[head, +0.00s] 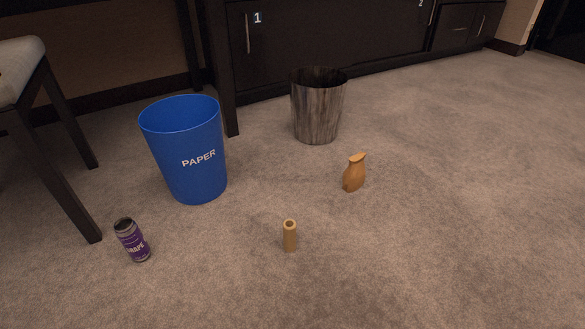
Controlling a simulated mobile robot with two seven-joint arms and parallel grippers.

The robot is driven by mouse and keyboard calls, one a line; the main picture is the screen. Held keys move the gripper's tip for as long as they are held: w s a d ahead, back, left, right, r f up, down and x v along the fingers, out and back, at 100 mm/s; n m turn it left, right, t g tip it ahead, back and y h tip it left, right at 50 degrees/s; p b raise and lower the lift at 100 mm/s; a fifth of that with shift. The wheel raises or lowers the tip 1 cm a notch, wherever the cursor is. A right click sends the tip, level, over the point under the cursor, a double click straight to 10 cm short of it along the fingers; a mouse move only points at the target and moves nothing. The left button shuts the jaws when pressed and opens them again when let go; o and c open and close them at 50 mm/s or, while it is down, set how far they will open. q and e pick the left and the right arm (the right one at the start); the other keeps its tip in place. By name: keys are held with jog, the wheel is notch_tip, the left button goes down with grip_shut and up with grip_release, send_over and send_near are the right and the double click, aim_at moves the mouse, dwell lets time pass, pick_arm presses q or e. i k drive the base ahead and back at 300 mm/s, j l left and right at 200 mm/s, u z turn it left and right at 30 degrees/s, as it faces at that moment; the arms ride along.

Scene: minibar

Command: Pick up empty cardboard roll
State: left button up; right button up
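The empty cardboard roll (290,238) stands upright on the carpet, a little below the middle of the head view. It is a small tan tube, and its dark open top faces up. Nothing touches it. Neither of my grippers shows in the head view.
A blue bin marked PAPER (185,150) and a grey-brown bin (317,108) stand behind the roll. A purple can (132,240) is at left, an orange-brown jug-like object (354,173) at right. A chair (45,130) stands far left; dark cabinets (330,40) line the back. Front carpet is clear.

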aim_at(289, 225)
jog(key=j+z, duration=0.2)
jog(key=k+j+z, duration=0.2)
jog(key=j, duration=0.25)
jog(key=k+l+u, duration=0.2)
jog(key=l, duration=0.2)
jog(key=k+l+u, duration=0.2)
jog(key=l, duration=0.15)
jog(key=i+u, duration=0.2)
jog(key=i, duration=0.25)
jog(key=i+l+u, duration=0.1)
jog(key=i+u, duration=0.15)
jog(key=i, duration=0.15)
jog(key=i+l+u, duration=0.2)
jog(key=i, duration=0.2)
jog(key=i+l+u, duration=0.2)
jog(key=i, duration=0.2)
